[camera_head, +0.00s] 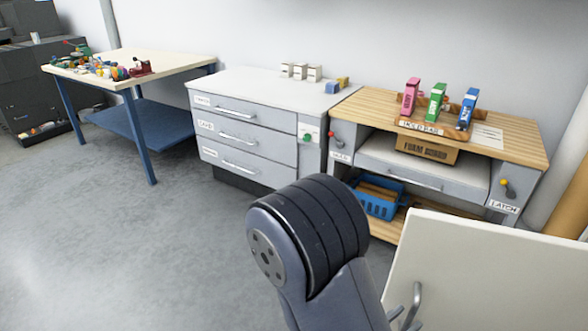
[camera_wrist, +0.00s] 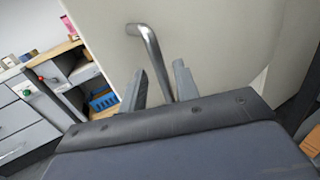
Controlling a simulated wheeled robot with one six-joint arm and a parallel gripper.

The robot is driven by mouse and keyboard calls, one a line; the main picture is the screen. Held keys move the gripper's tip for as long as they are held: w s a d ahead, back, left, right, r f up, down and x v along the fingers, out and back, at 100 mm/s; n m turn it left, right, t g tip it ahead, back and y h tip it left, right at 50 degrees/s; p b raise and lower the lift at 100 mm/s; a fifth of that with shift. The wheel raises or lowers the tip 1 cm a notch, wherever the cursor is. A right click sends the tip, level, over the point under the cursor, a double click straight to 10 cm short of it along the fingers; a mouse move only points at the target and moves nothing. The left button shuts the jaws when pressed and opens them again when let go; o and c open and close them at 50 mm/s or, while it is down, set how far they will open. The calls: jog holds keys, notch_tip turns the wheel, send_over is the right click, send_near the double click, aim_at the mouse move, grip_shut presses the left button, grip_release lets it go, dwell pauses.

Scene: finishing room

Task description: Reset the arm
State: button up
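My gripper (camera_wrist: 161,80) shows in the wrist view with its two grey fingers apart. A bent metal handle (camera_wrist: 147,45) on a large cream panel (camera_wrist: 215,40) runs down between the fingers, with gaps visible beside it, so the gripper looks open around or just behind it. Whether a finger touches the handle I cannot tell. In the head view my dark arm link (camera_head: 315,235) fills the lower middle, and most of the gripper is hidden. The handle (camera_head: 416,300) and the cream panel (camera_head: 490,275) show at the lower right.
A wooden-topped bench (camera_head: 515,145) holding pink, green and blue upright items stands behind the panel, with a blue basket (camera_head: 377,208) below. A grey drawer cabinet (camera_head: 245,140) and a blue-legged table (camera_head: 175,62) stand further left. The floor at left is clear.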

jog(key=shift+x, duration=1.3)
